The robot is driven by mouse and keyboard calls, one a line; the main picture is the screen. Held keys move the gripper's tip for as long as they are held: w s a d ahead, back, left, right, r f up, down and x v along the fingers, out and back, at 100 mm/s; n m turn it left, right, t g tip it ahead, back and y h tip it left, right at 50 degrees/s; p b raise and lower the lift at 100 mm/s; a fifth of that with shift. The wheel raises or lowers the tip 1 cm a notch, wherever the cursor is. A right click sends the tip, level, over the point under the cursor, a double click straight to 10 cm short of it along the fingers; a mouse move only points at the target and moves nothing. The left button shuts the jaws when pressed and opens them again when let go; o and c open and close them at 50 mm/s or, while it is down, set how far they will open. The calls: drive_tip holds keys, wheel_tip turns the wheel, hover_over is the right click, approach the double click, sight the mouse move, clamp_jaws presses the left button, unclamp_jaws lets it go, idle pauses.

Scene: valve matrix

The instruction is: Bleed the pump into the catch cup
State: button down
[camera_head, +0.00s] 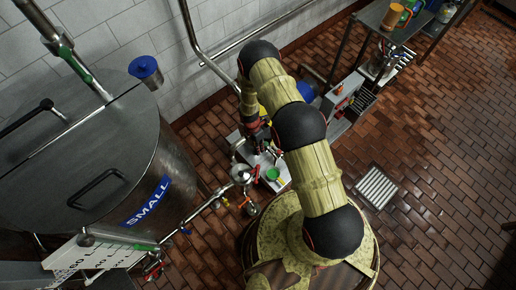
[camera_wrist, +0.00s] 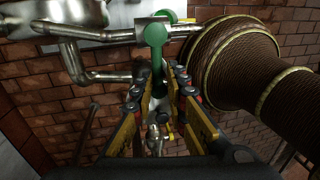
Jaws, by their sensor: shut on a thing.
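My gripper (camera_wrist: 164,76) is shut on the lower end of a green lever (camera_wrist: 153,34) in the wrist view. The lever's rounded top shows beyond the fingertips, against a metal pipe; the held part is mostly hidden. In the head view my gripper (camera_head: 261,142) points down over the pump fittings, and it hides part of them. A small green round thing (camera_head: 272,174), perhaps the catch cup, stands on a pale base plate (camera_head: 281,184) just below my gripper. I cannot tell what is in it.
A large steel tank (camera_head: 85,150) marked SMALL stands at the left, with piping (camera_head: 198,211) running toward the fittings. A tiled wall is behind. A floor drain grate (camera_head: 376,187) and open brick floor lie to the right. A bench (camera_head: 385,22) stands at the upper right.

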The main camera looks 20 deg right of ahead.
drive_tip(key=shift+w, duration=0.3)
drive_tip(key=c, duration=1.9)
unclamp_jaws()
drive_tip(key=shift+a, duration=0.1)
drive_tip(key=v, duration=1.2)
drive_tip(key=shift+s, duration=0.1)
